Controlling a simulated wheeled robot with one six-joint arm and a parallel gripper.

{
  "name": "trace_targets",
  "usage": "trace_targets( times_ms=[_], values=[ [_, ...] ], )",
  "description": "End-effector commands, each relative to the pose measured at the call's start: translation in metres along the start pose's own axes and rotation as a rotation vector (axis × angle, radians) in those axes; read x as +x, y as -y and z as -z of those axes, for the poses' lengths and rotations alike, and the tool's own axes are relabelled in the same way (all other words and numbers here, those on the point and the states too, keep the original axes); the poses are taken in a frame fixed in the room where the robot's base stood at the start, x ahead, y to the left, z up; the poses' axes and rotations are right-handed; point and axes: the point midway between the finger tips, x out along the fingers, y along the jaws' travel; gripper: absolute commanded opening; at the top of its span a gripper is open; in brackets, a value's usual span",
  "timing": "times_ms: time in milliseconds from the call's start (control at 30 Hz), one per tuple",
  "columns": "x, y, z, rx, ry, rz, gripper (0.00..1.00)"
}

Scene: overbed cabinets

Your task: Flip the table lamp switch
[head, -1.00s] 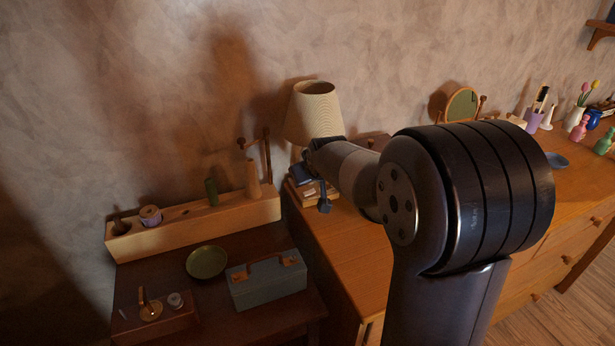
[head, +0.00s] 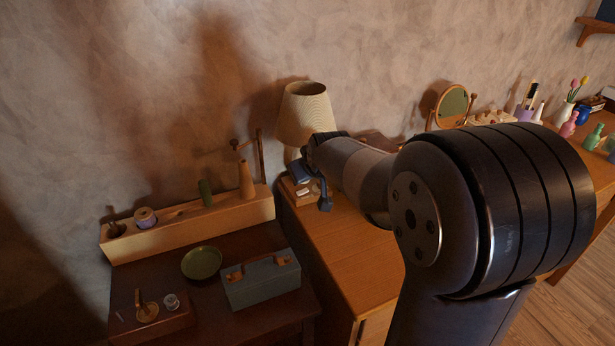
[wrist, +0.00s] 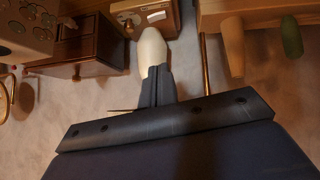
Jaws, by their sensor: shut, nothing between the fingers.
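The table lamp (head: 304,118) has a pleated cream shade and stands against the wall at the left end of the wooden dresser. My arm reaches to the lamp's right side and hides part of its lower body in the head view. In the wrist view, my gripper (wrist: 157,74) is shut and empty, with its fingertips in front of the pale lamp body (wrist: 151,45). I cannot tell whether they touch it.
Left of the dresser, a darker table holds a long wooden block (head: 187,222), a green dish (head: 202,262) and a grey toolbox (head: 262,283). A round mirror (head: 453,103) stands right. The dresser's front top is clear.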

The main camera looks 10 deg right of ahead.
Motion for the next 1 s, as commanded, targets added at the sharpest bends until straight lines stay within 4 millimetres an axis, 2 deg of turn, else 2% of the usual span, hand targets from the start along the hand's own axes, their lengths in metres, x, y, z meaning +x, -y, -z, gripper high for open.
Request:
trace_targets(
  times_ms=[367, 533, 667, 1000],
  values=[
    [-0.001, -0.004, 0.001, 0.001, -0.001, -0.001, 0.0],
    [0.006, -0.004, 0.0, 0.0, 0.001, -0.001, 0.0],
    [0.021, -0.004, 0.0, 0.0, 0.002, 0.0, 0.0],
    [0.075, -0.004, 0.0, -0.001, 0.003, 0.0, 0.0]
  ],
)
